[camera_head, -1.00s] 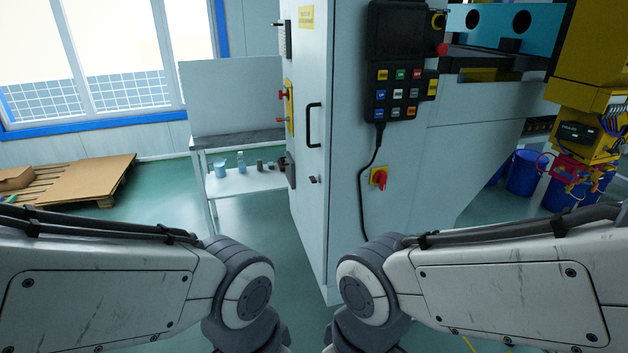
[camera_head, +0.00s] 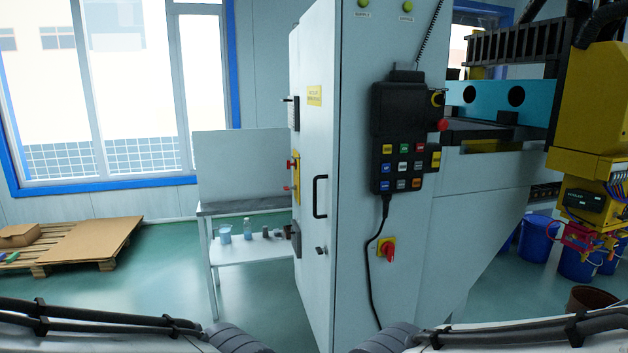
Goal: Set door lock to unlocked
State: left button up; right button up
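A tall pale cabinet (camera_head: 345,60) stands in the middle of the head view. Its narrow left face is a door with a black bar handle (camera_head: 316,197). A small dark lock or knob (camera_head: 321,250) sits below the handle; its setting is too small to tell. A yellow plate with red parts (camera_head: 295,175) is at the door's left edge. A red rotary switch on a yellow plate (camera_head: 387,249) is on the cabinet's right face. Only upper parts of my two arms show at the bottom corners; both grippers are out of view.
A black keypad pendant (camera_head: 408,135) hangs on the cabinet's right face with a cable below it. A small table (camera_head: 240,206) with cups and a bottle stands left of the cabinet. A wooden pallet (camera_head: 100,262) lies at far left. Blue buckets (camera_head: 537,238) and yellow machinery (camera_head: 585,105) are at right.

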aim_at(320, 251)
jog(key=u, duration=1.65)
jog(key=i, duration=1.4)
jog(key=z, duration=1.3)
